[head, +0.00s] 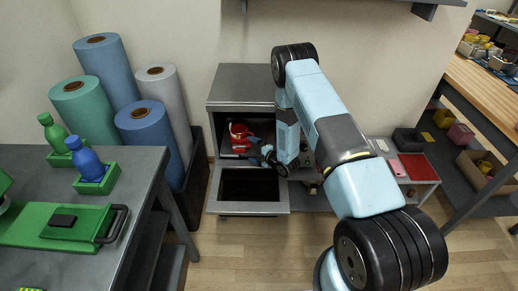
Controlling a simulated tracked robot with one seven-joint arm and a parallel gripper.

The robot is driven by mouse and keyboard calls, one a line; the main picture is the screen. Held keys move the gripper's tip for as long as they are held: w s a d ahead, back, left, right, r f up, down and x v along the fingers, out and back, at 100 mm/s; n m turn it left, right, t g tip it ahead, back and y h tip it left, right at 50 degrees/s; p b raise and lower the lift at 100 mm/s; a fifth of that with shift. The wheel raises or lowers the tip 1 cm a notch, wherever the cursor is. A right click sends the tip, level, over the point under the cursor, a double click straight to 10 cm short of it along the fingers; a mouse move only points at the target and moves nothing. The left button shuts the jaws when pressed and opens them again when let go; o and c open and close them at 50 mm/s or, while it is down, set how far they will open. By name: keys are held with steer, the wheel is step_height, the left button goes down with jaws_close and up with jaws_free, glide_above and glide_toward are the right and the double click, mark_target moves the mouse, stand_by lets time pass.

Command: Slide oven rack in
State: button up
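A grey box-shaped oven (240,88) stands against the wall, its front open. A flat grey-rimmed panel with a dark middle, which looks like its lowered door (212,202), extends in front of the opening. A red object with a pale patch (238,132) sits inside the opening at the left. I cannot make out a separate rack. My gripper (257,149) is at the oven opening, beside the red object and above the back of the panel. My wrist hides the right part of the opening. The fingers are too small to tell whether they are open or shut.
A dark table (140,165) with green fixtures and bottles stands at the left. Several fabric rolls (106,75) stand behind it. A low shelf (425,169) with a red tray is right of the oven, and a wooden workbench (480,85) is farther right. Floor in front is clear.

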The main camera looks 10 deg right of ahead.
steer(key=shift+t, duration=0.6)
steer(key=r, duration=0.2)
steer(key=d+r, duration=0.2)
steer(key=r, duration=0.1)
steer(key=shift+s+r, duration=0.35)
steer(key=shift+s+d+r, duration=0.2)
steer(key=shift+s+r, duration=0.3)
steer(key=shift+s, duration=0.1)
steer(key=shift+s+d+r, duration=0.15)
steer(key=shift+s+r, duration=0.3)
steer(key=shift+s, duration=0.15)
steer(key=c, duration=0.8)
steer(key=shift+o, duration=0.2)
steer(key=shift+y, duration=0.3)
steer(key=s, duration=0.2)
steer(key=s+r, duration=0.1)
steer(key=s, duration=0.1)
steer(key=shift+s+a, duration=0.1)
steer(key=shift+s, duration=0.2)
